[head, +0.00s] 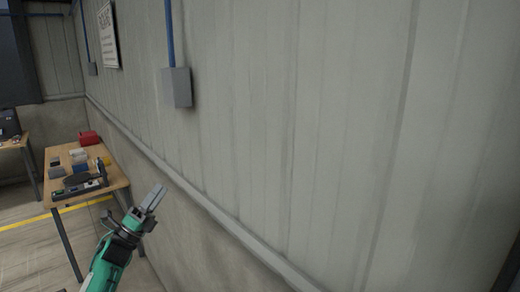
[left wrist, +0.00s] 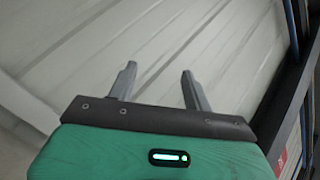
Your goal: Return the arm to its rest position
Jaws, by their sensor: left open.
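My left gripper (head: 155,196) is on a green arm that comes up from the bottom left in the head view. It is raised in front of the wall, to the right of the wooden table. In the left wrist view its two grey fingers (left wrist: 160,88) are spread apart with nothing between them, and the wall panels show behind. My right gripper is in neither view.
The pale panelled wall (head: 300,110) fills most of the head view, with a grey box (head: 177,88) on it. A wooden table (head: 116,181) with a red case (head: 88,138) and several small items stands at the left. A yellow floor line (head: 40,217) runs past it.

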